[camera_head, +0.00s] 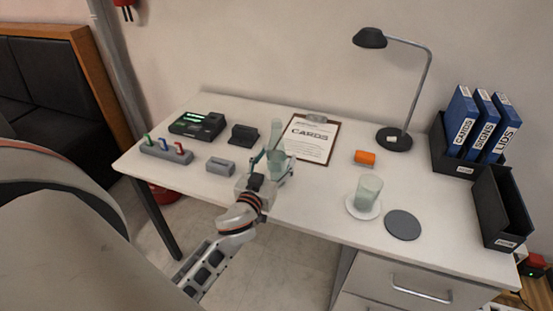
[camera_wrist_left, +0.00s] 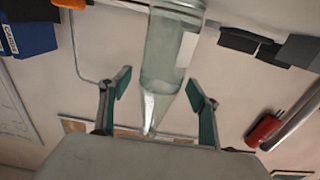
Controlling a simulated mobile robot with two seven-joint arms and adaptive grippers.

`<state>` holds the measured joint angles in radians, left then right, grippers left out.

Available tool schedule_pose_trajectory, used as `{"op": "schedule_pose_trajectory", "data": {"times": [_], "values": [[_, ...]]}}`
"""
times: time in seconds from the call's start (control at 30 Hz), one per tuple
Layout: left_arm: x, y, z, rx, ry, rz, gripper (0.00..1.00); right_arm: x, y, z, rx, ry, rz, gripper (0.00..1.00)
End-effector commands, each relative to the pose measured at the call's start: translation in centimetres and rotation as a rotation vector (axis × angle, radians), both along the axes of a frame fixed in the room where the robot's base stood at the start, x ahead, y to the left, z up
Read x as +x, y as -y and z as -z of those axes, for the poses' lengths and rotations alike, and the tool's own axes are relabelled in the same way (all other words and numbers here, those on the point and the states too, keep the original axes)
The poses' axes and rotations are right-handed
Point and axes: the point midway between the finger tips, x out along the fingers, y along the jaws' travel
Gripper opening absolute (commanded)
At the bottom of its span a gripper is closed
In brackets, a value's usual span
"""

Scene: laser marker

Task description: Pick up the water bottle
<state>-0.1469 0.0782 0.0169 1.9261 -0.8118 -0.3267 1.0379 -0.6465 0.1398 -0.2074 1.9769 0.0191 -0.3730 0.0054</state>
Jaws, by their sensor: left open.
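The water bottle (camera_head: 276,134) is pale, translucent and greenish, and stands upright on the white desk near its front edge. Its lower part is partly hidden by my left gripper (camera_head: 274,163), which is at the bottle from the front. In the left wrist view the bottle (camera_wrist_left: 172,52) appears inverted, with its narrow neck pointing down the picture. The left gripper's green-padded fingers (camera_wrist_left: 159,86) are open, one on each side of the bottle, with gaps visible. My right gripper is not in view.
A grey block (camera_head: 221,166) and a clipboard (camera_head: 308,140) flank the bottle. Bare desk lies right of my gripper.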

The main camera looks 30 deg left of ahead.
Motion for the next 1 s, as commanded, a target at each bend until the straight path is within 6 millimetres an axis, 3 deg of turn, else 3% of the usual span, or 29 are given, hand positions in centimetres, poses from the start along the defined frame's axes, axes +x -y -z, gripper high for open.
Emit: {"op": "schedule_pose_trajectory", "data": {"times": [0.1, 0.37, 0.5, 0.6, 1.0], "values": [[0.93, -0.2, 0.01, 0.001, 0.0, 0.0, 0.62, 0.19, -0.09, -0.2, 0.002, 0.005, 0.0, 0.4], [1.03, -0.24, 0.1, 0.0, -0.002, 0.0, 0.59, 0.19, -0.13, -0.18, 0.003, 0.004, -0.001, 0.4], [1.02, -0.23, 0.1, 0.0, -0.002, 0.0, 0.23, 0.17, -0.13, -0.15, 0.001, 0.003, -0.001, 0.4], [1.01, -0.23, 0.1, 0.0, -0.002, 0.0, 0.01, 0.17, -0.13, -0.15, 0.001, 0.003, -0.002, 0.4], [1.06, -0.23, -0.36, 0.0, 0.003, 0.0, 0.01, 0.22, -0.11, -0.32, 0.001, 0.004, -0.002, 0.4]]}}
